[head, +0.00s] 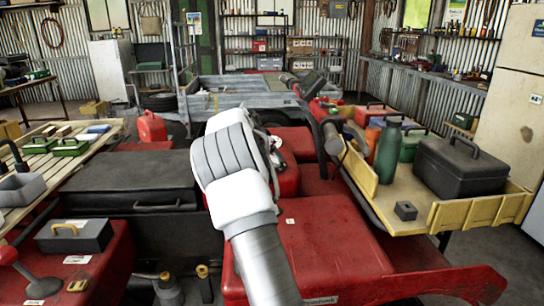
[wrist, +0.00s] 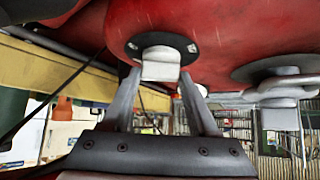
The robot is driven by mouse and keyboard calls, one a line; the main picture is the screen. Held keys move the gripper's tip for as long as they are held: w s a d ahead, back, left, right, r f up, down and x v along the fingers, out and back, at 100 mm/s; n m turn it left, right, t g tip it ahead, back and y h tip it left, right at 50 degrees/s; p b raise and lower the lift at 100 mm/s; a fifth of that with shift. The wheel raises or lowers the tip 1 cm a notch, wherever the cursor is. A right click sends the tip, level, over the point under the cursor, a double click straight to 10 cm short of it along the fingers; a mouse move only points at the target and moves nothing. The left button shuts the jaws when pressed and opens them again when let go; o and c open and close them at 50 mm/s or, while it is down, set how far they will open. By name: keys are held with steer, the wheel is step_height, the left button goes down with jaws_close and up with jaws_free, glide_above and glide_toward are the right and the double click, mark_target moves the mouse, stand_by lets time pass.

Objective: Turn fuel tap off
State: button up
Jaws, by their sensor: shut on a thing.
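In the wrist view, the fuel tap (wrist: 160,63) is a pale block on a round dark plate under a red body panel (wrist: 200,20). My gripper (wrist: 160,82) points up at it, with one finger on each side of the pale block, and is shut on it. The exact contact at the fingertips is hard to see. In the head view, my white arm reaches over the red quad (head: 325,255), and the tap and my gripper's fingers are hidden.
A grey round fitting with a pale pipe (wrist: 285,85) sits close right of the tap. A yellow-edged bench (head: 475,212) with a black toolbox (head: 460,165) and a green bottle (head: 388,150) stands right of the quad. A black storage box (head: 130,183) lies left of my arm.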

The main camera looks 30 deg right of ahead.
steer(key=shift+s+d+n+t+y, duration=0.15)
steer(key=shift+n+t+y, duration=0.15)
steer(key=shift+n+t, duration=0.35)
steer(key=shift+r+n+t+y, duration=0.1)
steer(key=shift+n+t+y, duration=0.45)
steer(key=shift+n, duration=0.6)
steer(key=shift+s+d+n+t+y+p, duration=0.1)
steer(key=shift+n+t+y+p, duration=0.4)
steer(key=shift+n+y+p, duration=0.6)
steer(key=shift+n, duration=0.5)
steer(key=o, duration=1.4)
